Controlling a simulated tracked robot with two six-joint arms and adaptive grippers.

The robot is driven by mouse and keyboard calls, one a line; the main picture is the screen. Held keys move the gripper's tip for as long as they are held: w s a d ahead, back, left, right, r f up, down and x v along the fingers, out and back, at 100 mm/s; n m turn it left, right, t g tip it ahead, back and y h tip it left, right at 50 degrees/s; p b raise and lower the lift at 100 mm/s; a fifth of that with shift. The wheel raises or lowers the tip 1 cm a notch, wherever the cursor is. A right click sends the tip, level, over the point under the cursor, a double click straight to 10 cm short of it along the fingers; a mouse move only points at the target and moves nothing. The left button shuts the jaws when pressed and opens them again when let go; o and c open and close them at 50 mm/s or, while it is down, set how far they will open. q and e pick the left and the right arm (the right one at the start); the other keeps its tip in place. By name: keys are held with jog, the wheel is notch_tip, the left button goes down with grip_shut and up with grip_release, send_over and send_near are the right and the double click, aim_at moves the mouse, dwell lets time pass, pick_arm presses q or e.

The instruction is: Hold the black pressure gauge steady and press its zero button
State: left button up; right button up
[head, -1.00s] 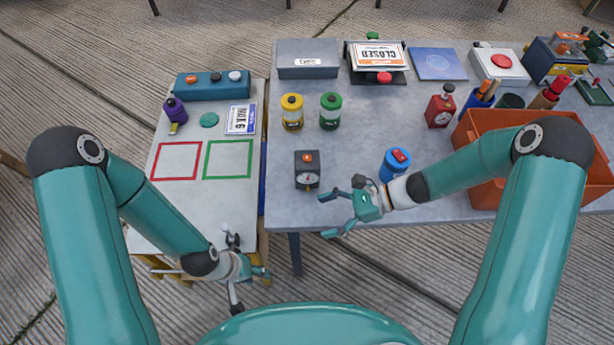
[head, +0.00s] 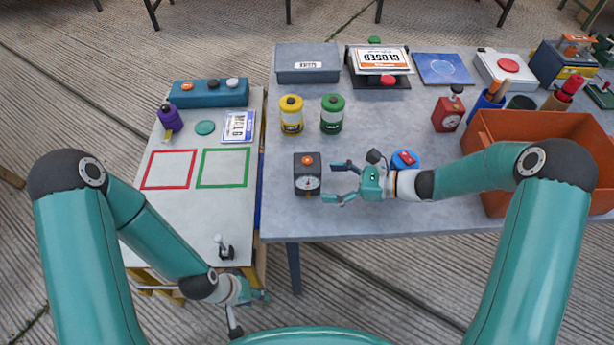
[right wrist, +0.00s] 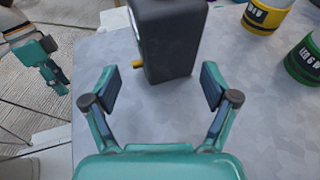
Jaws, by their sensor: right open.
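The black pressure gauge (head: 308,174) stands upright on the grey table near its left front edge. It has an orange-red button (head: 307,160) on top and a round dial on its front. In the right wrist view the gauge (right wrist: 170,35) stands just beyond the fingers, with a small yellow fitting low on one side. My right gripper (head: 332,182) is open and empty, to the right of the gauge and pointing at it, apart from it. My left gripper (head: 250,309) is low in front of the left table, far from the gauge; its jaw state is unclear.
A blue canister with a red top (head: 405,160) is partly hidden behind my right wrist. Yellow (head: 291,115) and green (head: 332,114) canisters stand behind the gauge. An orange crate (head: 540,140) is at right. The left table (head: 150,215) has red and green outlined squares.

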aim_at(312, 182)
jog(key=b+x, duration=0.1)
jog(key=x, duration=0.3)
jog(key=shift+d+f+b, duration=0.1)
jog(key=shift+b, duration=0.2)
pick_arm(q)
jog(key=shift+f+b, duration=0.35)
jog(key=shift+f, duration=1)
pick_arm(e)
jog(key=shift+x, duration=0.85)
jog(key=c, duration=1.1)
pick_arm(q)
grip_shut()
pick_arm(e)
jog(key=shift+s, duration=0.1)
